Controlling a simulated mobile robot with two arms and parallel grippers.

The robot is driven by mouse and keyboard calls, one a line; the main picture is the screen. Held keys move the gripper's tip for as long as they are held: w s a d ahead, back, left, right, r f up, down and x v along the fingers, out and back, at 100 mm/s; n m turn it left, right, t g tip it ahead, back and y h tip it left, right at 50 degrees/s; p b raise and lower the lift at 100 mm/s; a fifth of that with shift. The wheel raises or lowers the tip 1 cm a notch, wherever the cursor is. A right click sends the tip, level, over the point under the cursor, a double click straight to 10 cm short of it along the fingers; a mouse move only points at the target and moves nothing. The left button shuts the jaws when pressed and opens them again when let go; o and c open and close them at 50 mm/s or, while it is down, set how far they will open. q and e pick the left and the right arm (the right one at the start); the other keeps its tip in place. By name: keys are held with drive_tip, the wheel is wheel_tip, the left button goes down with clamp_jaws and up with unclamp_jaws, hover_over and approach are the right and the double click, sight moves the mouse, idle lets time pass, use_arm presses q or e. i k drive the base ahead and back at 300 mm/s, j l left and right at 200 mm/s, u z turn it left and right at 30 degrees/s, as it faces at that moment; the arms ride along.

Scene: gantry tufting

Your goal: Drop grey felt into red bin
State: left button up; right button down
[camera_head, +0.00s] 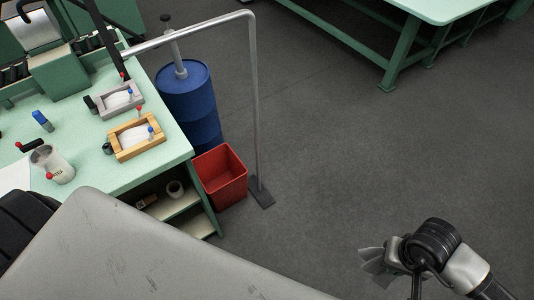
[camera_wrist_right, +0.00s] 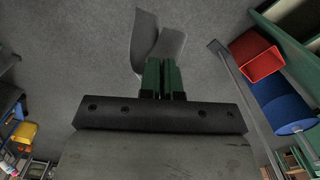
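The red bin (camera_head: 221,178) stands on the floor beside the green workbench, and it looks empty from above. It also shows in the right wrist view at the upper right (camera_wrist_right: 256,58). My right gripper (camera_head: 388,262) is over open floor at the lower right, well apart from the bin. In the wrist view its green fingers (camera_wrist_right: 160,76) are close together on the grey felt (camera_wrist_right: 155,42), a curled sheet that sticks out past the fingertips. The felt also shows in the head view (camera_head: 373,260). My left gripper is not in view.
A blue drum (camera_head: 188,95) with a pump stands behind the bin. A grey metal post (camera_head: 255,110) with a dark foot rises at the bin's right. The workbench (camera_head: 100,170) carries wooden and grey trays and a mug.

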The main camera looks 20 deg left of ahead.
sight(222, 176)
drive_tip(key=i+z, duration=0.4)
drive_tip(key=i, duration=1.1)
drive_tip(key=i+u, duration=0.2)
drive_tip(key=u, duration=0.2)
drive_tip(key=i+l+u, duration=0.15)
drive_tip(key=u, duration=0.2)
drive_tip(key=i+l+u, duration=0.2)
drive_tip(key=u, duration=0.2)
drive_tip(key=i+l+u, duration=0.2)
drive_tip(key=u, duration=0.15)
drive_tip(key=i+l+u, duration=0.15)
drive_tip(key=u, duration=0.35)
drive_tip(key=i+l+u, duration=0.1)
drive_tip(key=u, duration=0.4)
drive_tip(key=l+u, duration=0.6)
drive_tip(key=u, duration=0.35)
drive_tip(key=l+u, duration=0.95)
drive_tip(key=u, duration=0.15)
drive_tip(key=i+l, duration=0.05)
